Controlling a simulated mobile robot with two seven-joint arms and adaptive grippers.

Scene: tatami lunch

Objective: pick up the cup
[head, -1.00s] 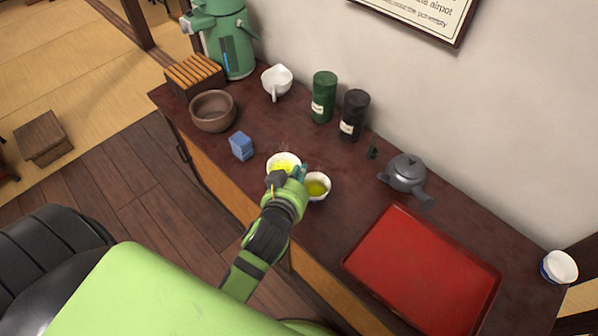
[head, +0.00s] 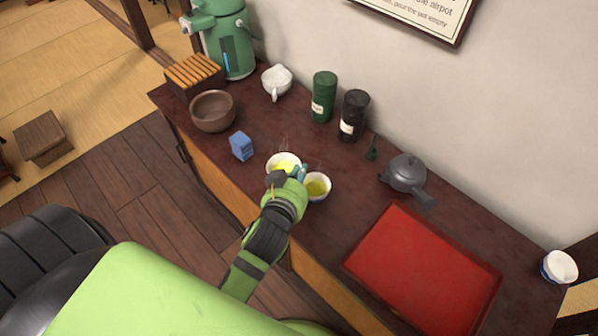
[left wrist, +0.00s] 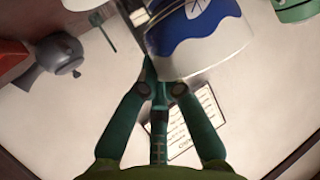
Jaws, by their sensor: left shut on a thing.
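The left cup (head: 282,160) is partly hidden by my left gripper (head: 297,174); the right cup (head: 318,187) is just beside the gripper. In the left wrist view, the fingers (left wrist: 151,72) are shut at the near side of a white cup with a blue band (left wrist: 203,42), which appears to be the left cup. A second white cup edge (left wrist: 82,3) shows at the top left there. Whether the held cup touches the counter cannot be told. My right gripper is not in view.
A blue block (head: 241,146) and brown bowl (head: 212,111) are left of the cups. A grey teapot (head: 406,174) and red tray (head: 421,270) are to the right. Green (head: 323,97) and black (head: 354,115) canisters stand behind. Another cup (head: 559,267) is at the far right.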

